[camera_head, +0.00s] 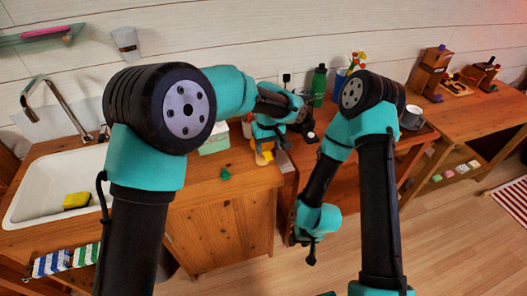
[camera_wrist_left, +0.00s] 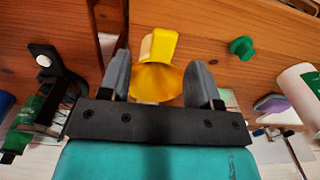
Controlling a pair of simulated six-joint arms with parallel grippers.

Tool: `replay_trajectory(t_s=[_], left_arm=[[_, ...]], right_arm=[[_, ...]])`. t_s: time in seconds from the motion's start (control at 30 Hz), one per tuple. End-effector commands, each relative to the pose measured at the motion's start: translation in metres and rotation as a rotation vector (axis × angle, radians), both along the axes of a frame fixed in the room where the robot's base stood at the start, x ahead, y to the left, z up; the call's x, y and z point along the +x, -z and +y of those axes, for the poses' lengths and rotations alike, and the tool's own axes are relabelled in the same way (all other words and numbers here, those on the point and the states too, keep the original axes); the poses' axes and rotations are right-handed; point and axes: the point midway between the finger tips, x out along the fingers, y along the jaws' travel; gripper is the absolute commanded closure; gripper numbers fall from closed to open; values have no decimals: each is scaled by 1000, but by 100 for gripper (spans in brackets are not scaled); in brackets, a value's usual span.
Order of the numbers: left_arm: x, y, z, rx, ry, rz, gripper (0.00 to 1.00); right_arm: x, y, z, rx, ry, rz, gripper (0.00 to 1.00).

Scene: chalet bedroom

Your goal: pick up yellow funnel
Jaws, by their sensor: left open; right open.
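The yellow funnel (camera_wrist_left: 160,78) lies between the two grey fingers of my left gripper (camera_wrist_left: 160,66) in the left wrist view. Its wide cone faces the gripper's palm and a narrower yellow part points away. In the head view a small part of the funnel (camera_head: 266,156) shows on the wooden counter, below my left gripper (camera_head: 271,143). The left fingers are open, with a gap visible beside the funnel's upper part. My right gripper (camera_head: 311,252) is open, low in front of the cabinets, well away from the funnel. My left arm partly hides the counter.
A small green object (camera_head: 225,174) lies on the counter left of the funnel. The white sink (camera_head: 30,190) holds a yellow sponge (camera_head: 77,200). A green bottle (camera_head: 318,84) stands behind. A grey mug (camera_head: 412,118) is further right. The floor at right is mostly clear.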

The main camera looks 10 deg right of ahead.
Motion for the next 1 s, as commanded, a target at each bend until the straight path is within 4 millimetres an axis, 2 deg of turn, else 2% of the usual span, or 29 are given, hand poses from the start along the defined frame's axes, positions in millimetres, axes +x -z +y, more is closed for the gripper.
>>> replay_trajectory(t_s=[0.13,0.53,0.9,1.0], left_arm=[[0,12,0,-1,-1,0,43],[0,16,0,-1,0,0,43],[0,60,2,0,0,0,43],[0,65,2,-1,0,-1,43]], right_arm=[[0,0,0,0,0,0,57],[0,0,0,0,0,0,57],[0,0,0,0,0,0,57],[0,0,0,0,0,0,57]])
